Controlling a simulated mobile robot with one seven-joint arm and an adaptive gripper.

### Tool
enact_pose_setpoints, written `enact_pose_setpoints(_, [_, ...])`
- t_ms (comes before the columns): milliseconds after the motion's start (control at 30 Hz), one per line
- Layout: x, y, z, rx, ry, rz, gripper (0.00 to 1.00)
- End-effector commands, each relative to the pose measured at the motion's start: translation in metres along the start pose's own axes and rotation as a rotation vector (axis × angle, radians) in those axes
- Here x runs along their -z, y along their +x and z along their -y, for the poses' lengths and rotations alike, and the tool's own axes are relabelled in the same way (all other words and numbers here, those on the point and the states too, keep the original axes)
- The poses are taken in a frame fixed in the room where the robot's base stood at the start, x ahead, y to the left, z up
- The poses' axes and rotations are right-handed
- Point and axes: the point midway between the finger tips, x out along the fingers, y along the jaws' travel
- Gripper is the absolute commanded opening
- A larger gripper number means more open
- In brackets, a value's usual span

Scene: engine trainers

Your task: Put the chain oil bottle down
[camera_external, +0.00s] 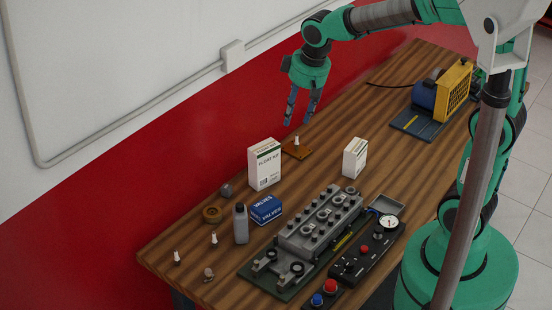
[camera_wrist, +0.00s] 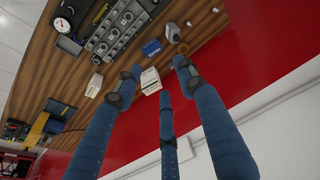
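My gripper (camera_external: 298,119) hangs above the far side of the table, well away from the bottle. Its blue fingers are spread apart and hold nothing; they also fill the lower part of the wrist view (camera_wrist: 158,78).
A large white box (camera_external: 264,164), a smaller white box (camera_external: 355,158), the blue box (camera_external: 266,209) and a brown ring (camera_external: 212,214) stand on the table (camera_external: 330,140). The engine block (camera_external: 320,225) and gauge panel (camera_external: 365,250) fill the near side. A red and white wall borders the far side.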

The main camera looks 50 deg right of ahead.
Motion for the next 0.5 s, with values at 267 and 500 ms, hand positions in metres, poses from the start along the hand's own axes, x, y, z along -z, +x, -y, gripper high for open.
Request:
enact_pose_setpoints(267, [-0.05, -0.052, -0.008, -0.001, 0.001, -0.065, 0.4])
enact_pose_setpoints(500, [-0.096, -0.085, -0.013, -0.003, -0.001, -0.119, 0.4])
